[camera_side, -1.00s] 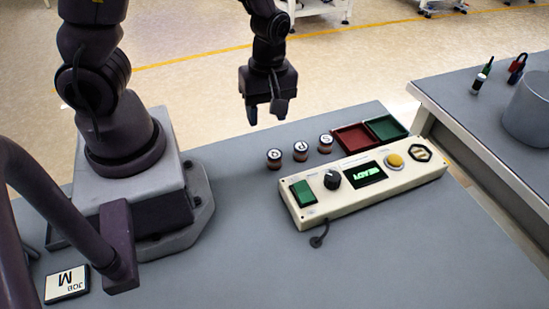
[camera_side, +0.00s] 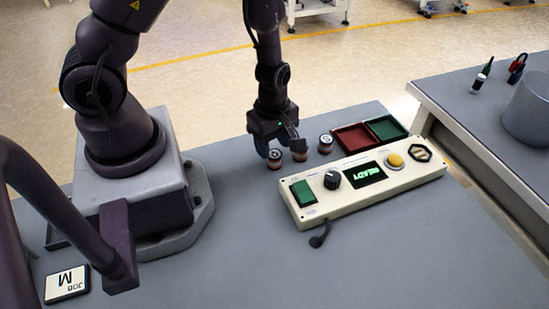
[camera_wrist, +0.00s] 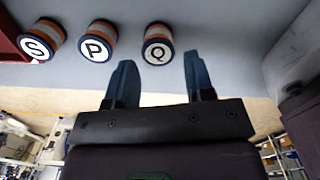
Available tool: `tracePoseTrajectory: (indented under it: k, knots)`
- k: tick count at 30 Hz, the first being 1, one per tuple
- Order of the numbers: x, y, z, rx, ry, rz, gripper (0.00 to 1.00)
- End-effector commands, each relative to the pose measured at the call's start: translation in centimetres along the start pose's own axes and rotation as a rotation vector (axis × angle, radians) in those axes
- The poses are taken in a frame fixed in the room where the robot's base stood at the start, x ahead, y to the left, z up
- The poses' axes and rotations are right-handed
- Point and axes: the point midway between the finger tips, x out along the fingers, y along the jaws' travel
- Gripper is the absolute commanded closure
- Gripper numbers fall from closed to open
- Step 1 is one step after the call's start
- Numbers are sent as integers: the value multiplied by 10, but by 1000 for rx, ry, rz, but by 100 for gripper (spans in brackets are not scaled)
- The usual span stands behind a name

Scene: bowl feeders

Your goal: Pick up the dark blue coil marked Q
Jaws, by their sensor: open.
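The coil marked Q (camera_wrist: 157,46) is a short spool with a white lettered end, a copper band and a dark blue band. In the wrist view it lies ahead of the fingertips and between their lines. In the side view it is the leftmost coil (camera_side: 274,159) of the row. My gripper (camera_wrist: 160,68) is open and empty. In the side view my gripper (camera_side: 280,148) is low over the row, its fingers on either side of the Q coil, the right one partly covering the middle coil. Whether a finger touches a coil I cannot tell.
The coil marked P (camera_wrist: 97,42) stands close beside Q, and the coil marked S (camera_wrist: 40,41) is beyond it. A red tray (camera_side: 352,139) and a green tray (camera_side: 386,128) are behind a control box (camera_side: 330,205) reading READY.

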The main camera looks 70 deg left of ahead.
Motion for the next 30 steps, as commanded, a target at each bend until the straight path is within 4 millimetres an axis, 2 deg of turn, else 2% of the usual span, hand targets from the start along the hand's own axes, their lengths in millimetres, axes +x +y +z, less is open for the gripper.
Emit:
tracePoseTrajectory:
  k: [3, 7, 17, 22, 30]
  knots:
    - [19, 1, 2, -3, 0, -6, 51]
    - [33, 1, 2, -1, 1, -4, 51]
    - [38, 2, 2, 1, 0, 0, 51]
    - [38, 2, 2, 1, 0, 0, 88]
    - [38, 2, 2, 1, 0, 0, 88]
